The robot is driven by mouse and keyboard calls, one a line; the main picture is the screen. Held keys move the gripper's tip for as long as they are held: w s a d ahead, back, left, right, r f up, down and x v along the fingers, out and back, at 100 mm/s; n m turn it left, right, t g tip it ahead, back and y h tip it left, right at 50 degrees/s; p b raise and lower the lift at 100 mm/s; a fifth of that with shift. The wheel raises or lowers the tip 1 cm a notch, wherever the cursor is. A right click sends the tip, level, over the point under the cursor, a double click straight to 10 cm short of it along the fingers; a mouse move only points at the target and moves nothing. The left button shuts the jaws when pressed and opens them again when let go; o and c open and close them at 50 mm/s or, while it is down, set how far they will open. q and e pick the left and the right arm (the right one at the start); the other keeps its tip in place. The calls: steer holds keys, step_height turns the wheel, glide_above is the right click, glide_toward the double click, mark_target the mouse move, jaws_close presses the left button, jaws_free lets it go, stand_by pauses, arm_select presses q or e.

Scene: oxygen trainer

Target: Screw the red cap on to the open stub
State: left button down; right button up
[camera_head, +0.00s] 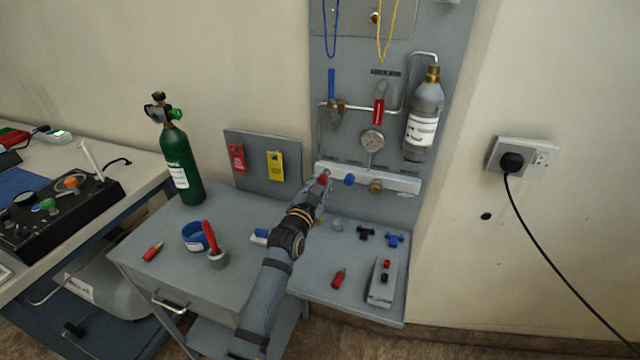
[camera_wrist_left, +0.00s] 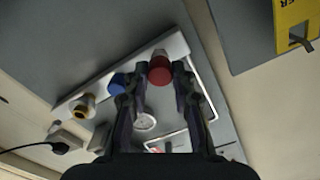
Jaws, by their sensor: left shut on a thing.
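The red cap (camera_head: 323,178) is between the fingertips of my left gripper (camera_head: 321,187), at the left end of the white manifold bar (camera_head: 407,183). In the left wrist view, my left gripper (camera_wrist_left: 160,84) is shut on the red cap (camera_wrist_left: 159,71). A pale stub end (camera_wrist_left: 160,53) shows just behind the cap; I cannot tell whether the cap is threaded on it. A blue cap (camera_head: 349,180) and a brass fitting (camera_head: 376,187) sit to the right along the bar. My right gripper is not in view.
A grey cylinder (camera_head: 425,112) and a gauge (camera_head: 372,141) are on the panel above the bar. A green cylinder (camera_head: 179,160), a blue tape roll (camera_head: 196,237) and red-handled tools (camera_head: 152,251) stand or lie on the bench. Small fittings (camera_head: 395,240) lie below the bar.

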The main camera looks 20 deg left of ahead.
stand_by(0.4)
arm_select(q)
steer(key=shift+w, duration=0.85)
stand_by(0.6)
steer(key=m, duration=0.3)
steer(key=shift+m, duration=2)
